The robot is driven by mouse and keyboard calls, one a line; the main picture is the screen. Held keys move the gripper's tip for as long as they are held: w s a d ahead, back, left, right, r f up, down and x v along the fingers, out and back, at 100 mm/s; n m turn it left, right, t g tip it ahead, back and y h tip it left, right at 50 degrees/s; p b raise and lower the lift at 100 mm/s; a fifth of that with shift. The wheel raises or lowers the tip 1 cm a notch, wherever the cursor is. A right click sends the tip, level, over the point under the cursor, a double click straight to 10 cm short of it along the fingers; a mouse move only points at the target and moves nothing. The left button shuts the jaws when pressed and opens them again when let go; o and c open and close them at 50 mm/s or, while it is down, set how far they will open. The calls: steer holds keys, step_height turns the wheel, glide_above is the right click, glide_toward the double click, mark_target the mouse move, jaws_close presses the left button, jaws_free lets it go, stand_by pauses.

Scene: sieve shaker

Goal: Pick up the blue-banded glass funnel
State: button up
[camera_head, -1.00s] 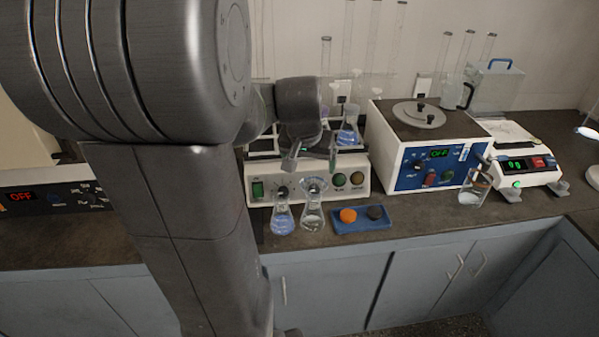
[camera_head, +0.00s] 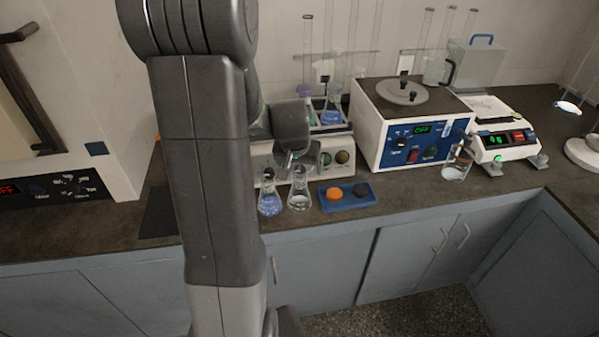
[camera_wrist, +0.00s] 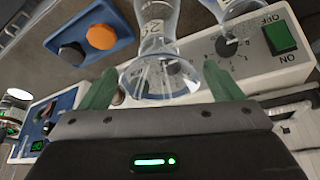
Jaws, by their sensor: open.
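A clear glass funnel with a wide mouth stands in the neck of a clear flask (camera_head: 299,202) on the bench. In the wrist view the funnel (camera_wrist: 160,78) lies between the two green finger pads, its rim toward my palm. I cannot tell whether either pad touches the glass. The funnel is partly hidden by my gripper in the head view.
A flask with blue liquid (camera_head: 270,204) stands close on the left. A blue tray (camera_head: 347,206) with orange and black round pieces lies to the right. A white control box (camera_head: 335,157) is right behind. A large white-and-blue machine (camera_head: 420,145) stands further right.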

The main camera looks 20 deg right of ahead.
steer(key=shift+x, duration=0.9)
